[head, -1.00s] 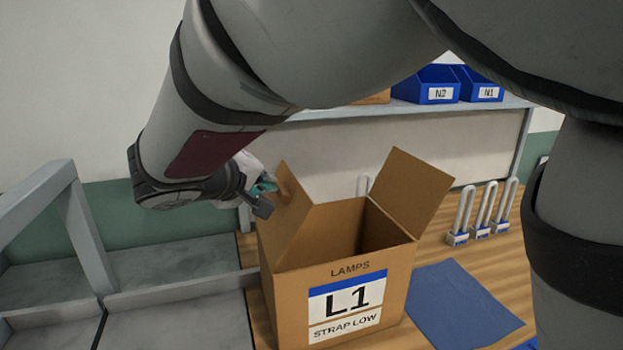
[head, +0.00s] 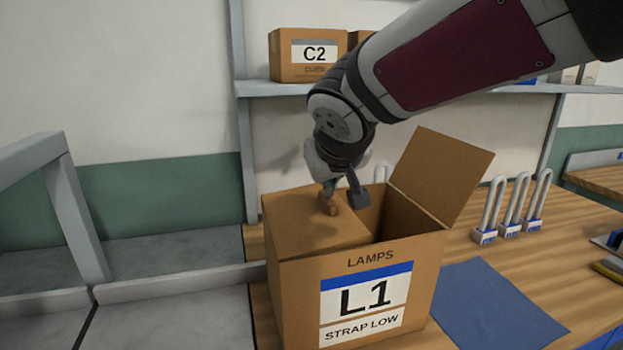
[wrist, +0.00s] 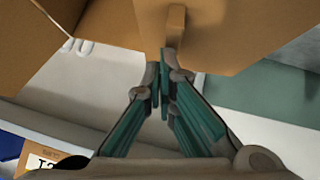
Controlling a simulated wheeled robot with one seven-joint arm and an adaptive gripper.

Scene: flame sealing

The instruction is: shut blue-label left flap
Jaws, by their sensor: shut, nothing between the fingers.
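The open-topped carton (head: 300,300) has a blue-striped L1 label (head: 365,300) on its front. Its left flap (head: 305,225) lies folded inward, about level over the left part of the opening. A small brown tab (head: 327,205) stands up on it. The right flap (head: 440,175) stands up, tilted outward. My gripper (head: 331,188) is over the left flap at the tab, its teal fingers shut and empty. In the wrist view the fingertips (wrist: 163,72) are close to the tab (wrist: 175,28); whether they touch is unclear.
A blue mat (head: 495,305) lies right of the carton. Several U-shaped lamps stand on the wooden table, including one (head: 490,210) at the right. A grey metal frame (head: 80,225) is at the left. A C2 box (head: 305,55) sits on the shelf behind.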

